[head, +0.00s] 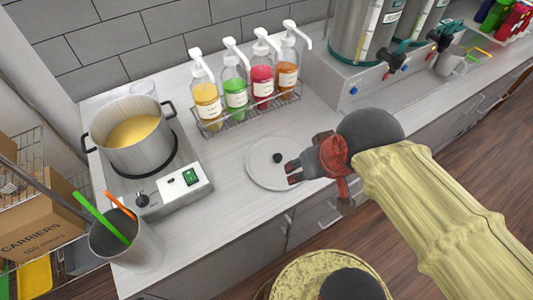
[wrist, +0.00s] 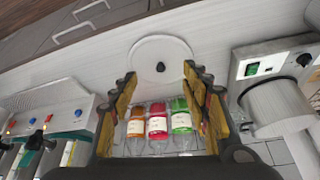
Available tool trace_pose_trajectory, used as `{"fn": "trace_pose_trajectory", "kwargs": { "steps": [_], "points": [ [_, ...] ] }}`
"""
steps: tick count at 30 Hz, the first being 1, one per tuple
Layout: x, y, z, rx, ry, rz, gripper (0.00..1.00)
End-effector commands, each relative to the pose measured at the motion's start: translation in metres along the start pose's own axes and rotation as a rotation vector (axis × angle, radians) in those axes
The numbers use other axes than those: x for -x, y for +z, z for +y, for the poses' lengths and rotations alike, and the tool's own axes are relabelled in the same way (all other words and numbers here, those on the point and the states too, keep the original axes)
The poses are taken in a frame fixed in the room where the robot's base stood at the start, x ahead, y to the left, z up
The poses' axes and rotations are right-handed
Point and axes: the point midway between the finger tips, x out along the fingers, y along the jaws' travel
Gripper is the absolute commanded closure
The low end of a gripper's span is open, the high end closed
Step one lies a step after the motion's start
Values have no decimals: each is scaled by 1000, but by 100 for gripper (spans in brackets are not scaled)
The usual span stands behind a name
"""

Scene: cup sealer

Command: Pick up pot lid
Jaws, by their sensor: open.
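The pot lid (head: 265,172) is a pale round disc with a dark knob (head: 277,157). It lies flat on the white counter, right of the hot plate. In the wrist view the lid (wrist: 148,52) lies beyond my fingertips, its knob (wrist: 161,66) centred between them. My gripper (head: 290,172) is open and empty; in the head view its fingertips overlap the lid's right part. In the wrist view my gripper (wrist: 159,77) has a finger on each side. I cannot tell its height above the lid. The pot (head: 130,145) stands uncovered on the hot plate, holding yellow liquid.
A wire rack (head: 240,118) with several pump bottles stands behind the lid. The hot plate (head: 190,180) is at left, and a metal cup with straws (head: 130,252) stands at the front left corner. Large dispensers (head: 365,35) stand at the back right.

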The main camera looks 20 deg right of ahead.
Motion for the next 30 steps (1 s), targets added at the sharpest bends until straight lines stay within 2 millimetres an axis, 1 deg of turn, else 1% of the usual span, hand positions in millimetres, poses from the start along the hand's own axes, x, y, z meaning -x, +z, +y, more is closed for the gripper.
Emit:
{"fn": "trace_pose_trajectory", "kwargs": {
  "steps": [2,8,11,14,17,18,21,25,27,30],
  "points": [
    [-4,-4,0,-1,0,-84,53],
    [-31,-24,1,2,0,-272,53],
    [-50,-36,1,15,-2,-348,53],
    [-73,-46,1,34,-7,-417,53],
    [-100,-56,1,59,-14,-476,53],
    [-112,-59,2,72,-18,-495,53],
    [-142,-66,2,106,-29,-531,53],
    [-181,-77,2,155,-43,-538,53],
    [-198,-91,2,187,-49,-509,53],
    [-202,-119,2,233,-53,-443,53]
  ]
}}
